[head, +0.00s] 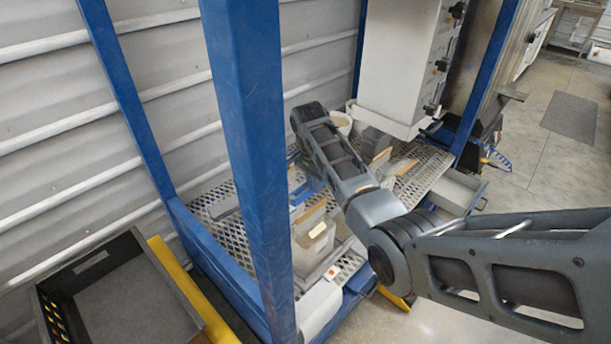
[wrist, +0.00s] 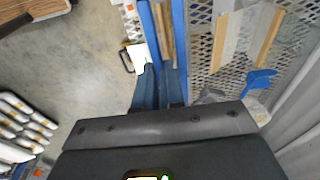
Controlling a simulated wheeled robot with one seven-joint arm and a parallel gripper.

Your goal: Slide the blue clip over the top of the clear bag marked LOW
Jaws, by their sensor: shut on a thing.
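My gripper (wrist: 160,75) is at the bottom of the wrist view, its two dark blue-grey fingers close together. In the head view it is mostly hidden behind my arm. It is shut on a blue thing, apparently the blue clip; its outline is hard to separate from the blue strips beyond the fingertips. A clear bag with a tan folded top (head: 316,232) stands upright at the front of the mesh table in the head view. The marking on it is too small to read, so I cannot tell whether it says LOW. I cannot tell whether clip and bag touch.
The mesh table (head: 425,160) holds more tan-topped pieces (head: 380,157) and a pale tub (head: 340,122). A blue post (head: 250,150) stands in front. A white hopper (head: 398,60) hangs above. A black tray (head: 120,290) is at lower left. A blue scoop-like piece (wrist: 259,82) lies on the mesh.

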